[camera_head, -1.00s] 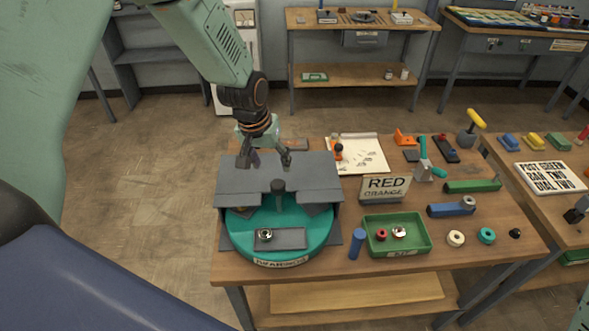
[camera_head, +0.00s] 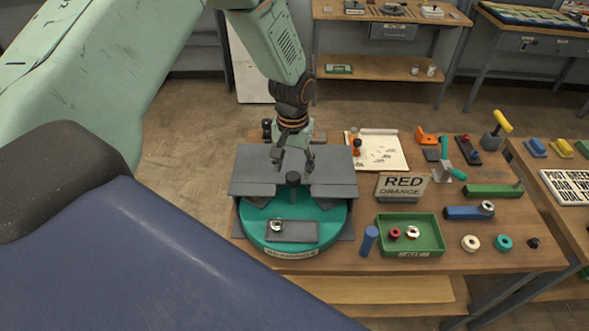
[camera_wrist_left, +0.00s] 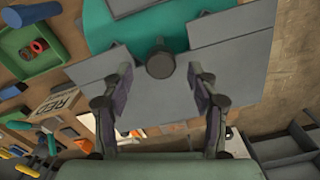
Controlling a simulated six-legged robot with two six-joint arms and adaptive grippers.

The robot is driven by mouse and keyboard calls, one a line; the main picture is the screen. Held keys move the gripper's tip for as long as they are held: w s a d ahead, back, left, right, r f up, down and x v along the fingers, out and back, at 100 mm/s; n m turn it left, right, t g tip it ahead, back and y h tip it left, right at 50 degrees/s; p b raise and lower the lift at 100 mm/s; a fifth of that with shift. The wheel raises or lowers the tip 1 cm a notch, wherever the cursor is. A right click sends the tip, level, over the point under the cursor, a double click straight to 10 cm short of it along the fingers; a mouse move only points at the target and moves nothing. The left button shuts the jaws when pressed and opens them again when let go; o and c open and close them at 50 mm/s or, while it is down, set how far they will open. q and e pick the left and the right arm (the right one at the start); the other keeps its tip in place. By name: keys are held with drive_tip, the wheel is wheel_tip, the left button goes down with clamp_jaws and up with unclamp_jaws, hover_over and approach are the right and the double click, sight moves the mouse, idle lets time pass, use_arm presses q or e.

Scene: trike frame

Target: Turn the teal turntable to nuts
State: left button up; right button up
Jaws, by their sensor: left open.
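The teal turntable (camera_head: 335,225) sits at the front left of the wooden bench, partly under a grey cover (camera_head: 250,170). A label on its front rim (camera_head: 291,253) is too blurred to read surely. A grey tray (camera_head: 300,232) with a metal ring-like part (camera_head: 277,225) shows in its open front section. A dark upright post (camera_head: 293,183) rises at the middle. My left gripper (camera_head: 293,163) is open and empty above the cover, just behind the post. In the left wrist view its fingers (camera_wrist_left: 158,75) appear on either side of the post (camera_wrist_left: 160,62). My right gripper is not in view.
Right of the turntable stand a blue cylinder (camera_head: 369,240), a green tray (camera_head: 410,250) with small parts, and a RED/ORANGE sign (camera_head: 402,187). A paper sheet (camera_head: 385,150) lies behind. Several tools and rings cover the bench's right side.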

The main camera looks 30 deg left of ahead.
use_arm(q)
drive_tip(key=shift+w+f, duration=0.2)
drive_tip(key=shift+f, duration=0.8)
drive_tip(key=shift+a+f, duration=0.15)
drive_tip(key=shift+f, duration=0.1)
drive_tip(key=shift+s, duration=0.1)
drive_tip(key=shift+s+r, duration=0.1)
drive_tip(key=shift+d, duration=0.2)
drive_tip(key=shift+c, duration=1.2)
drive_tip(key=shift+w+a, duration=0.15)
drive_tip(key=shift+w, duration=0.05)
drive_tip(key=c, duration=0.5)
clamp_jaws()
